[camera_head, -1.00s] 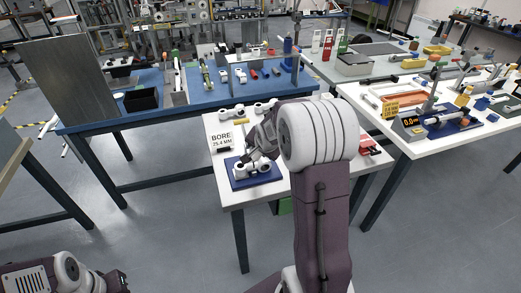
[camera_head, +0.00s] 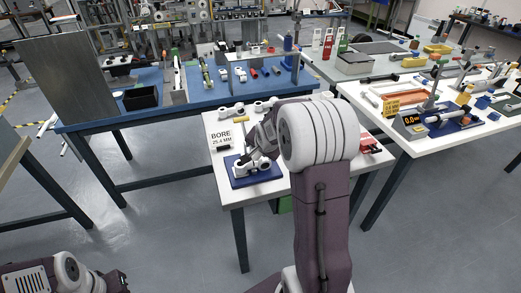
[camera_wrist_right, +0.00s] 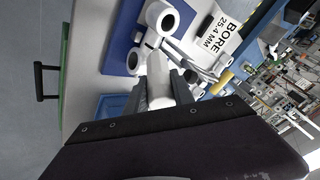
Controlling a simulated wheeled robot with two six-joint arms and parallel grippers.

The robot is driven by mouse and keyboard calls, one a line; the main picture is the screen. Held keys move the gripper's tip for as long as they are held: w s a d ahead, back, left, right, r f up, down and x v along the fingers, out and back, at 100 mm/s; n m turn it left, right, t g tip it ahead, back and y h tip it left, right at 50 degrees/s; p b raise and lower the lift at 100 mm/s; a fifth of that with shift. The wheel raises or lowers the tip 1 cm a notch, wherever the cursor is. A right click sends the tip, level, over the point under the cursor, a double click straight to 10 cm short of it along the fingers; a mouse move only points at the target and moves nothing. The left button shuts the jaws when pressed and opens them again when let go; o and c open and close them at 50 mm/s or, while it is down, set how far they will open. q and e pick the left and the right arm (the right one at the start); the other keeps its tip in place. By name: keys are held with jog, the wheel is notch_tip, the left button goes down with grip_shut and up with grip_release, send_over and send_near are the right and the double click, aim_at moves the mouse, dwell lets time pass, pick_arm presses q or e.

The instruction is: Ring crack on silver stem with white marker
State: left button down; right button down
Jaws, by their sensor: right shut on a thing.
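The silver stem (camera_head: 240,169) lies on a blue mat (camera_head: 240,183) on the small white table. In the right wrist view its two round clamp ends (camera_wrist_right: 162,16) show just beyond my fingers. My right gripper (camera_wrist_right: 168,80) is shut on a pale white cylinder (camera_wrist_right: 158,72), which looks like the white marker and points at the stem. Whether its tip touches the stem, I cannot tell. The crack cannot be made out. In the head view my right gripper (camera_head: 255,158) is over the mat. My left gripper (camera_head: 118,281) is low at the left, its jaws unclear.
Another white stem (camera_head: 235,111) lies farther back. A blue bench (camera_head: 150,108) with tools is behind, and a crowded white table (camera_head: 450,140) is at the right. Open floor lies at the left.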

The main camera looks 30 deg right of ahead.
jog(key=shift+f+b, duration=0.25)
jog(key=shift+b, duration=0.05)
dwell(1.3)
notch_tip(320, 180, up, 7)
jog(key=p, duration=0.5)
jog(key=shift+r+p, duration=0.1)
jog(key=shift+p, duration=0.3)
jog(key=s+a+f+n+y, duration=0.1)
jog(key=s+a+f+n, duration=0.1)
jog(key=a, duration=0.5)
jog(key=s+a+f+n+y, duration=0.1)
jog(key=s+a+f+n, duration=0.1)
jog(key=s+a+f, duration=0.3)
jog(key=a+f, duration=0.1)
jog(key=a, duration=0.2)
jog(key=shift+a+f+t+y+p, duration=0.25)
jog(key=shift+f+t+y+p, duration=0.05)
jog(key=shift+f+y, duration=0.1)
